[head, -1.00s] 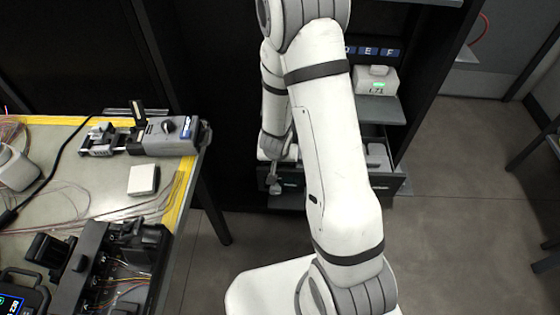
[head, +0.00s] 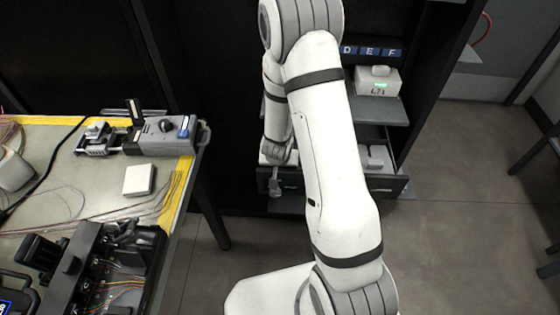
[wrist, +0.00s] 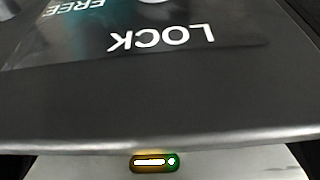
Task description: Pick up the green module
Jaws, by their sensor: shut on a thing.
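A white box (head: 379,82) with a lit green label, seemingly "L71", sits on the shelf under the letters D, E, F. No module with a green body shows clearly. Below is an open drawer (head: 392,186) with pale blocks (head: 378,160) inside, partly hidden by my arm. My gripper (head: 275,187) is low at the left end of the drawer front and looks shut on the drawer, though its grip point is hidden. The wrist view is filled by a dark grey panel (wrist: 160,100) with upside-down LOCK and FREE. A small orange-green light (wrist: 155,162) shows at the bottom, on a pale surface.
A workbench (head: 60,195) on the left holds a grey splicing device (head: 165,135), a white square block (head: 139,180), a black device (head: 105,260) and loose fibres. The cabinet's dark side panel (head: 440,80) stands right of the shelf. Floor on the right is clear.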

